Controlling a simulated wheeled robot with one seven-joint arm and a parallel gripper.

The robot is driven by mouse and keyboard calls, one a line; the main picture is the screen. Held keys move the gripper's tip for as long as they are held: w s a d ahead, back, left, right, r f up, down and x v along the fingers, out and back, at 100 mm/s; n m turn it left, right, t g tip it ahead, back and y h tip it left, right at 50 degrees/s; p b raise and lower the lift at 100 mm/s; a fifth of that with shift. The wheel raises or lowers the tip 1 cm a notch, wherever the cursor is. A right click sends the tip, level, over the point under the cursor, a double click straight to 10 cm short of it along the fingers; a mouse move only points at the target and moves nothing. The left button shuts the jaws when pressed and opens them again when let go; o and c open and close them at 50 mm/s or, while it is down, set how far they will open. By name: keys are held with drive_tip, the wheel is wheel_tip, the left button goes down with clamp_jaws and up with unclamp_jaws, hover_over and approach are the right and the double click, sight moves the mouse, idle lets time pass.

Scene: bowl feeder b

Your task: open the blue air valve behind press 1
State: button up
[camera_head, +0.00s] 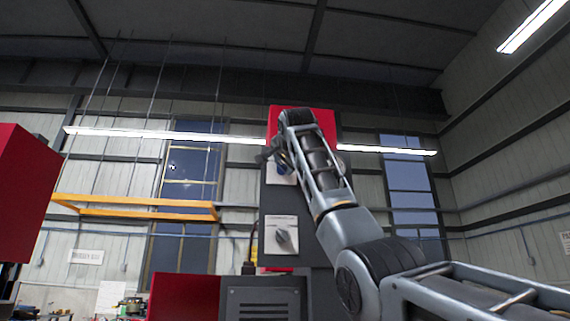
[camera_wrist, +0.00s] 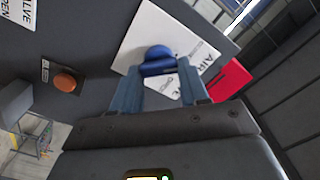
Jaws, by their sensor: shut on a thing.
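The blue air valve (camera_wrist: 157,60) is a rounded blue knob on a white plate (camera_wrist: 148,33) with printed lettering, only part of which is readable. My gripper (camera_wrist: 158,74) is shut on the blue knob, with one blue-grey finger on each side of it. In the head view my gripper (camera_head: 270,156) is at the upper part of a tall dark panel (camera_head: 273,201). A little blue of the valve (camera_head: 284,166) shows there beside my gripper. My arm hides much of the panel's upper right.
A grey knob on a second white plate (camera_head: 281,220) sits lower on the panel. The wrist view shows an orange button (camera_wrist: 65,82) near the valve. A red box (camera_head: 22,185) stands at the left, with an orange frame (camera_head: 135,212) right of it.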

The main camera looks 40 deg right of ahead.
drive_tip(key=m, duration=0.4)
drive_tip(key=shift+f, duration=0.15)
drive_tip(key=m, duration=0.4)
drive_tip(key=shift+f+m, duration=0.2)
drive_tip(key=shift+m, duration=0.2)
drive_tip(key=m, duration=0.4)
drive_tip(key=shift+f, duration=0.1)
drive_tip(key=m, duration=0.4)
drive_tip(key=shift+f+m, duration=0.15)
drive_tip(key=shift+m, duration=0.15)
drive_tip(key=o, duration=1.1)
drive_tip(key=shift+c, duration=0.2)
drive_tip(key=shift+s+a, duration=0.1)
